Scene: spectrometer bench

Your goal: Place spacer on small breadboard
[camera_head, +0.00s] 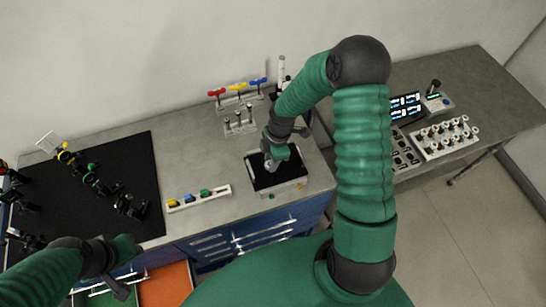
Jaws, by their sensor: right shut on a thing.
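The small black breadboard (293,174) lies on a pale base on the grey bench, in the middle of the head view. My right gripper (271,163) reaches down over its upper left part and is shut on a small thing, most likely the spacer. The spacer is mostly hidden by the gripper, and I cannot tell whether it touches the board. My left gripper (121,287) hangs at the lower left, in front of the bench and away from the breadboard. Its fingers are too dark and small to tell open from shut.
A rack with yellow, blue and green pieces (199,198) stands left of the breadboard. Behind it is a holder with red, yellow and blue handled tools (238,88). A large black optics board (75,190) fills the left. Blue drawers (230,240) are below; one orange drawer (165,287) is open.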

